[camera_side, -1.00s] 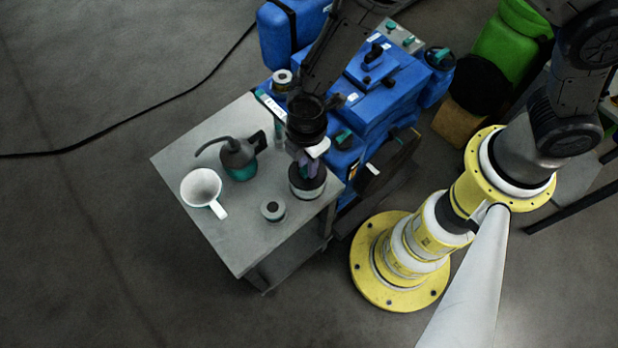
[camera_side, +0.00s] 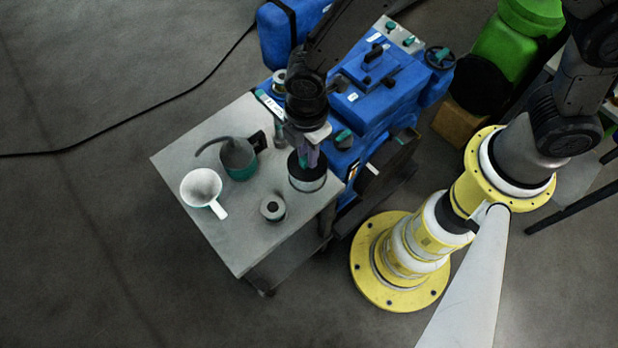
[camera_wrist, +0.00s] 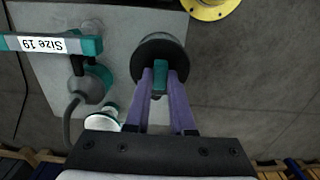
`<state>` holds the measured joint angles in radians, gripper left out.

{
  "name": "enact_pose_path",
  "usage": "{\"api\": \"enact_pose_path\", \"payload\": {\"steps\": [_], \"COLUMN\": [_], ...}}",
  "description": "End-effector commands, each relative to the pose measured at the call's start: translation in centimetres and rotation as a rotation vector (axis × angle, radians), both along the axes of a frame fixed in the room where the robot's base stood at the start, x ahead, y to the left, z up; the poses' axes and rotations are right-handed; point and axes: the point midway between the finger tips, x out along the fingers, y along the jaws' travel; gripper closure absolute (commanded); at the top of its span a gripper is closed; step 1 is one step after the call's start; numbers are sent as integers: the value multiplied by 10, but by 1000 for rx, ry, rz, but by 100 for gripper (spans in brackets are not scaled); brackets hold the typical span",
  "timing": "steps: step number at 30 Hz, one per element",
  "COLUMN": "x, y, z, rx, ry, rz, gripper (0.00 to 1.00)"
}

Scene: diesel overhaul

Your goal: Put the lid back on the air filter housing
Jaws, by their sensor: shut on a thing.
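My gripper (camera_wrist: 160,88) is shut, its purple fingers on either side of a teal knob (camera_wrist: 160,75). The knob stands over a black round top, which I take to be the lid (camera_wrist: 154,48). In the side view my gripper (camera_side: 308,164) points down at this black-topped, pale-banded round part (camera_side: 308,182) on the grey table. I cannot tell whether lid and housing are separate there, or whether there is a small gap under the lid. The fingers hide part of its top.
The grey table (camera_side: 225,240) also holds an oil can (camera_side: 239,160), a white funnel (camera_side: 201,187) and a small grey cylinder (camera_side: 272,208). The blue engine (camera_side: 385,85) stands close behind. A teal bar labelled "Size 19" (camera_wrist: 45,44) crosses the wrist view's upper left. The table's front is clear.

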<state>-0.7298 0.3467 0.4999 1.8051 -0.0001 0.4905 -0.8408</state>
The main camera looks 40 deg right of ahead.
Motion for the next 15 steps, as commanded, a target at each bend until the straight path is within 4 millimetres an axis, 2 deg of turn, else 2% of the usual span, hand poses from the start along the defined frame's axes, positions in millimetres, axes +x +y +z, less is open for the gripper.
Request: {"api": "enact_pose_path", "payload": {"steps": [8,11,15], "x": [1,2,2], "y": [1,2,2], "z": [5,21,57], "rx": [3,6,8], "ry": [-3,-6,-8], "rz": [0,0,0], "gripper": [100,100,100]}}
